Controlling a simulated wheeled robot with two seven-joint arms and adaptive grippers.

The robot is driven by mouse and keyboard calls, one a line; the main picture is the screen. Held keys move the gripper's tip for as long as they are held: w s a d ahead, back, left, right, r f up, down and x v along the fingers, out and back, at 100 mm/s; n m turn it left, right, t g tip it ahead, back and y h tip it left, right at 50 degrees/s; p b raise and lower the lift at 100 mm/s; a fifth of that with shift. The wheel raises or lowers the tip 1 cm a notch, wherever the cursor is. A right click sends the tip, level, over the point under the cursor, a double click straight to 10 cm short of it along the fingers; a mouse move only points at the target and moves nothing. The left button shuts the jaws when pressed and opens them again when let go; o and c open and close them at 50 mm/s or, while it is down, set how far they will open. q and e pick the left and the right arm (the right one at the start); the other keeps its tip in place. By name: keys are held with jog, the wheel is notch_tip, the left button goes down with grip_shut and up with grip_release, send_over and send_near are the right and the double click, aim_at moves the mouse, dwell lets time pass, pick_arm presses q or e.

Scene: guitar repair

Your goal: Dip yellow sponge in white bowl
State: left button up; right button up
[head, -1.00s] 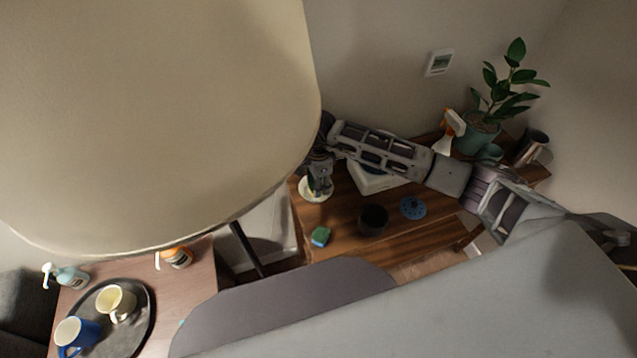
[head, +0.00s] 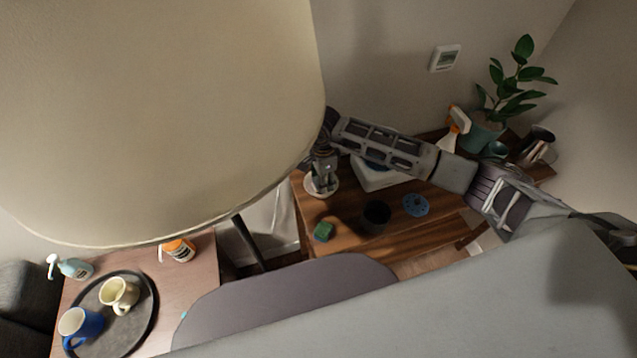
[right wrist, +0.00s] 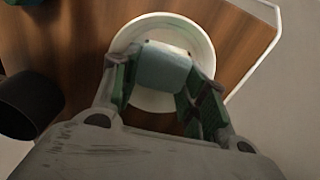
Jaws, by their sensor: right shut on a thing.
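My right gripper (head: 322,181) is at the white bowl (head: 309,189) near the left end of the wooden table. In the right wrist view the gripper (right wrist: 158,75) is shut on a pale blue-green block, which looks like the sponge (right wrist: 161,66); no yellow shows on it. The block is over the opening of the white bowl (right wrist: 152,100), inside its outline. I cannot tell whether it touches the bowl's bottom or any liquid. My left gripper is not in view.
A green sponge (head: 324,231), a dark cup (head: 375,216) and a blue disc (head: 416,204) are on the table (head: 345,240). A spray bottle (head: 455,128) and plant (head: 513,95) stand behind. A big lampshade (head: 150,110) fills the upper left.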

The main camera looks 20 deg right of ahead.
jog(key=shift+w+a+r+p, duration=0.1)
jog(key=shift+r+p, duration=0.65)
jog(key=shift+r, duration=1.1)
jog(key=shift+r+p, duration=0.55)
jog(key=shift+r, duration=0.7)
jog(key=shift+r, duration=0.1)
dwell(0.5)
jog(key=shift+r+p, duration=0.75)
jog(key=shift+r, duration=1.2)
